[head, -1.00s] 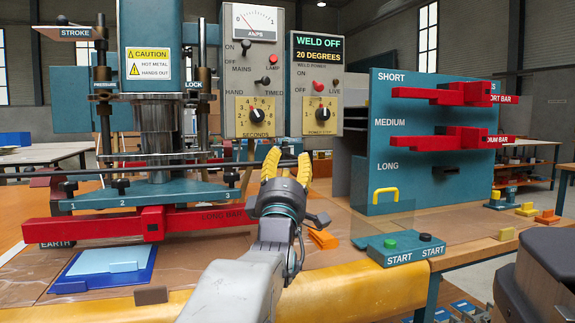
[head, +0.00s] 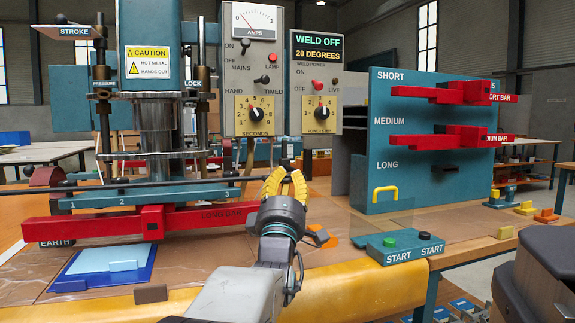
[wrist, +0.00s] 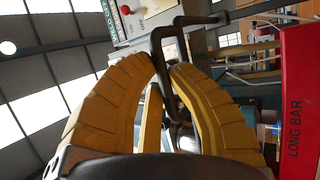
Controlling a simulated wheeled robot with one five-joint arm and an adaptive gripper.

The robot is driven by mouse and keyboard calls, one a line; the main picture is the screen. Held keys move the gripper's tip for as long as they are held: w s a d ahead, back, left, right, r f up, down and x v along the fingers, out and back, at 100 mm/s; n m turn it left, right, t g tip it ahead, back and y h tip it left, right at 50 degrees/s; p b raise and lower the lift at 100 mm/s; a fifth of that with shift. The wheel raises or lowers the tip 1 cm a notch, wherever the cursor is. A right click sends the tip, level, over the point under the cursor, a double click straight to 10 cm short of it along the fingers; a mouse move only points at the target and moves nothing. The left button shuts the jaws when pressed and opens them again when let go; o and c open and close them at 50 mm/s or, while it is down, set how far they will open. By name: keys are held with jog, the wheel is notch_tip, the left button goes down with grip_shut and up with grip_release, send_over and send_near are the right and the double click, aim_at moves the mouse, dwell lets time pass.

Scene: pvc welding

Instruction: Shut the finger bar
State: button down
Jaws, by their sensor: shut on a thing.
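The finger bar (head: 110,185) is a thin dark rod. It runs across the front of the press, just above the teal block marked 1, 2, 3, and its right end reaches my gripper. My gripper (head: 286,168) has yellow ribbed fingers, drawn together at that right end. In the wrist view, my gripper (wrist: 165,68) has its fingertips closed around a dark looped handle (wrist: 157,42). Part of the handle is hidden between the fingers. I cannot tell whether the bar touches the block.
The red long bar (head: 205,217) lies below the block. Blue plates (head: 105,265) lie on the bench at left. A start box (head: 400,245) sits at right, before a teal rack (head: 400,150) holding red bars. Control panels (head: 255,75) stand behind my gripper.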

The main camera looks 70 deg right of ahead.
notch_tip(320, 180, down, 7)
jog(key=shift+r, duration=0.2)
jog(key=c, duration=1.2)
grip_release()
jog(key=shift+o, duration=0.2)
jog(key=shift+r, duration=0.1)
jog(key=v, duration=0.7)
jog(key=shift+a, duration=0.2)
